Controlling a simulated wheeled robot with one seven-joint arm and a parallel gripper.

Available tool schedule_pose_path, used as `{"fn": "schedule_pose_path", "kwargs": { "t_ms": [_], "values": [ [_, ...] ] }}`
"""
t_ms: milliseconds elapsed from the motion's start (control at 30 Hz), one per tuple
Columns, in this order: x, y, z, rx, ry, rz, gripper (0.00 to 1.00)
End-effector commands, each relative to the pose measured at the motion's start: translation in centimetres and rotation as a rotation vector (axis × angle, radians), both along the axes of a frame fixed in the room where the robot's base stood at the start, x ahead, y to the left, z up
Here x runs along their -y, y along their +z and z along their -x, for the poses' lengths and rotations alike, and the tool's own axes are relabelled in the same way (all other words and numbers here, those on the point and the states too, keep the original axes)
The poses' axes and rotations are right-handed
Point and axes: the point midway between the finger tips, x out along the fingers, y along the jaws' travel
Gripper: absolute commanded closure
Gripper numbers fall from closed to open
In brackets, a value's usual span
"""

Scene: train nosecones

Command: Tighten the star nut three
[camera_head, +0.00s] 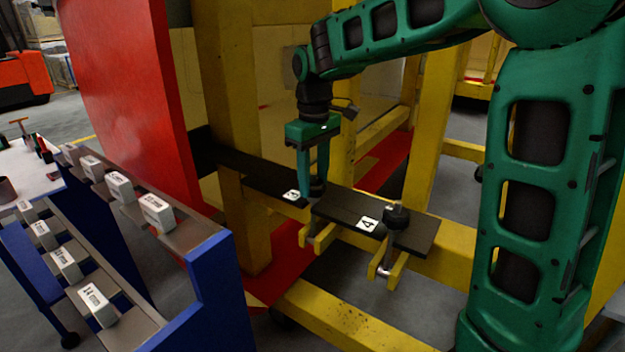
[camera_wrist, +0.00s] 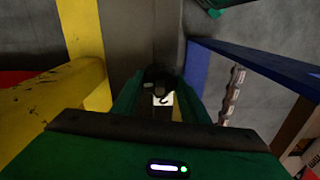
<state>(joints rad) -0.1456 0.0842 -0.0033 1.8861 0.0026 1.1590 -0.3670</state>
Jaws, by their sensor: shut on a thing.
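My gripper (camera_head: 313,186) points down at the dark bar on the yellow frame, its green fingers shut on a black star nut (camera_head: 317,187). A white label (camera_head: 293,195) that seems to read 3 lies just left of it. In the wrist view the black nut (camera_wrist: 158,74) sits between the two fingertips, with a white label (camera_wrist: 163,99) partly hidden behind it. Another black star nut (camera_head: 397,214) stands to the right, beside a label marked 4 (camera_head: 368,224). How tight the held nut is cannot be told.
A yellow frame (camera_head: 232,130) with posts surrounds the bar, and a red panel (camera_head: 125,95) stands at the left. A blue rack (camera_head: 222,290) with several white labelled boxes (camera_head: 157,211) fills the lower left. Yellow forks (camera_head: 388,272) hang below the bar.

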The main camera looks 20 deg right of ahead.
Motion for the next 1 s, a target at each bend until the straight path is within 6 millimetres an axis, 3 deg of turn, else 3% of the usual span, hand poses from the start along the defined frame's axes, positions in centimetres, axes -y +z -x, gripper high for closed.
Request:
{"fn": "schedule_pose_path", "kwargs": {
  "t_ms": [1000],
  "values": [
    [-0.08, 0.12, -0.25, 0.006, -0.968, -0.004, 0.83]
  ]
}}
